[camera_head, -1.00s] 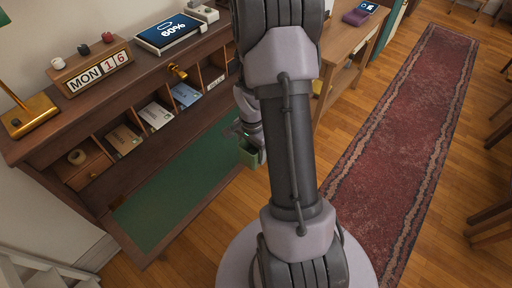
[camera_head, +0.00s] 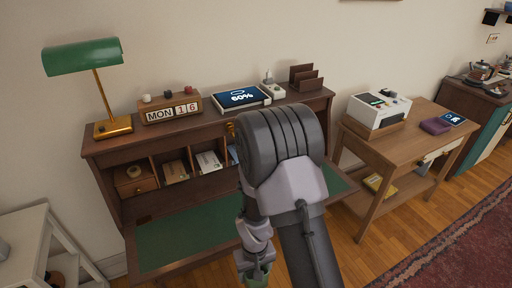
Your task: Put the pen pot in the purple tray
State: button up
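My arm hides part of the fingers, and the pot's contents do not show. The purple tray (camera_head: 435,127) is a small, low purple shape on the wooden side table at the right, well apart from my gripper. Its inside is too small to make out.
The desk (camera_head: 107,147) holds a lamp (camera_head: 98,85), a calendar block (camera_head: 170,108) and a tablet (camera_head: 240,97). On the side table (camera_head: 398,152), a white machine (camera_head: 378,110) stands left of the purple tray and a dark tablet (camera_head: 453,118) right of it. Floor shows before the table.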

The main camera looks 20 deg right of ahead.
aim_at(437, 127)
jog(key=i+l, duration=0.1)
jog(key=l, duration=1.9)
jog(key=i+l+u, duration=0.1)
jog(key=l, duration=1.85)
